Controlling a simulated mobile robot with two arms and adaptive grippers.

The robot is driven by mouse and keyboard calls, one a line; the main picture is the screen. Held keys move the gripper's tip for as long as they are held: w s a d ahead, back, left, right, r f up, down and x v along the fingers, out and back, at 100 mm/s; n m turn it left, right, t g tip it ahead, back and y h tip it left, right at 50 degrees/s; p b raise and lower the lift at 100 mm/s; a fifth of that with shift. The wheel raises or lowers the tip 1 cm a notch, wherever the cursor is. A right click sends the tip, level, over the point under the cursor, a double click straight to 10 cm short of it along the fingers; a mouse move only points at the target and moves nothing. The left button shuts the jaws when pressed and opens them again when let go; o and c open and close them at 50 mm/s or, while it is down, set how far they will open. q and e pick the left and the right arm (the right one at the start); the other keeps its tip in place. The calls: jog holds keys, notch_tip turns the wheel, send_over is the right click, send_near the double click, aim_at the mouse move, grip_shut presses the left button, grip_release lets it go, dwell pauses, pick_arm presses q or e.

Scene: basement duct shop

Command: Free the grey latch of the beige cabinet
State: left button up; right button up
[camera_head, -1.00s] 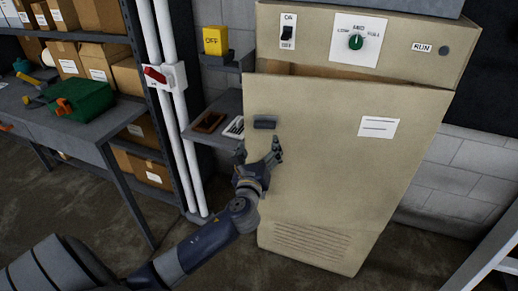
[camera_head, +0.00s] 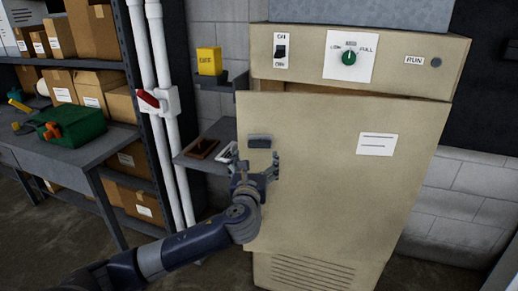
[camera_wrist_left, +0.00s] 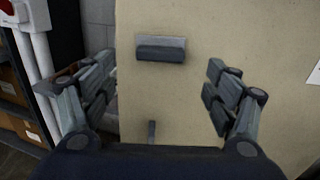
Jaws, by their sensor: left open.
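The beige cabinet (camera_head: 330,200) stands upright in the middle of the head view. Its grey latch (camera_head: 260,141) is a small flat bar near the upper left of the front panel. In the left wrist view the latch (camera_wrist_left: 161,50) shows above and between my fingers. My left gripper (camera_head: 256,167) is open and empty, just below the latch and apart from it in the picture. Its spread fingers also show in the wrist view (camera_wrist_left: 160,92). A small dark upright mark (camera_wrist_left: 151,132) is on the panel below the latch. My right gripper is out of view.
A control strip with a black switch (camera_head: 281,51) and green knob (camera_head: 348,58) tops the panel, with a brown gap below it. Left are a small shelf (camera_head: 190,162), white pipes with a red-handled switch (camera_head: 148,99), and a workbench (camera_head: 60,157). Wall space lies right.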

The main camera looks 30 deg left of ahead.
aim_at(259, 146)
pick_arm(q)
jog(key=p+x, duration=0.1)
jog(key=x, duration=0.8)
jog(key=shift+w+a, duration=0.1)
jog(key=shift+w, duration=0.15)
jog(key=shift+c, duration=0.6)
jog(key=c, duration=0.9)
